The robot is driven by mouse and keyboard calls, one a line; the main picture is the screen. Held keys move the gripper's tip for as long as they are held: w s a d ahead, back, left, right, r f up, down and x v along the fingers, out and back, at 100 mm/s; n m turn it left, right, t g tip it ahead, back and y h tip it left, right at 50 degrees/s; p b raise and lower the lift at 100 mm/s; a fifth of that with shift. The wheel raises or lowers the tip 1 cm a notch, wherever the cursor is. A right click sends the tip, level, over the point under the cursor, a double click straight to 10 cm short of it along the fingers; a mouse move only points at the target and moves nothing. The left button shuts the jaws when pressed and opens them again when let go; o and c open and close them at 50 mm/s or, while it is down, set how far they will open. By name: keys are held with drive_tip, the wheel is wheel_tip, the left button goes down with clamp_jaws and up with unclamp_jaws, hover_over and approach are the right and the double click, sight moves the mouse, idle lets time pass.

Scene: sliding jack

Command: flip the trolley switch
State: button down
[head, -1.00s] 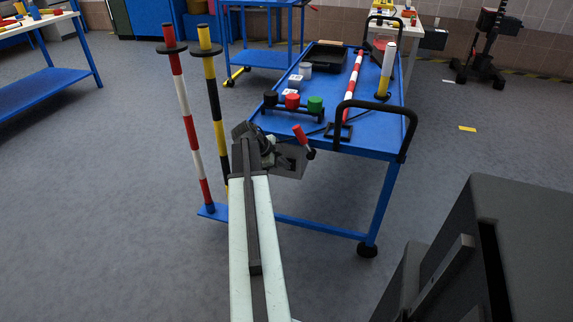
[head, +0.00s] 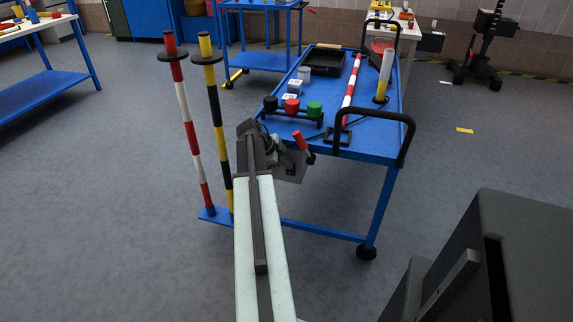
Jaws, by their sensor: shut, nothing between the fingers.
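The blue trolley (head: 376,147) stands ahead of me. At its near end is a grey plate (head: 291,172) with a lever switch (head: 302,142). The lever has a red grip and a dark base, and its red end tilts up and to the left. My gripper (head: 279,154) is at the far end of my pale arm, just left of the lever and in front of the plate. It is shut and empty. My arm's dark end hides part of the plate. I cannot tell whether the gripper touches the lever.
Black, red and green knobs (head: 292,108) sit on the trolley above the switch. A black handle (head: 408,135) rises at its near right corner. Striped poles (head: 191,137) stand left of my arm. Open floor lies left and right of the trolley.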

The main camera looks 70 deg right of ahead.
drive_tip(key=s+a+p+v, duration=0.1)
drive_tip(key=p+v, duration=0.8)
drive_tip(key=v, duration=0.3)
drive_tip(key=shift+a+f, duration=0.25)
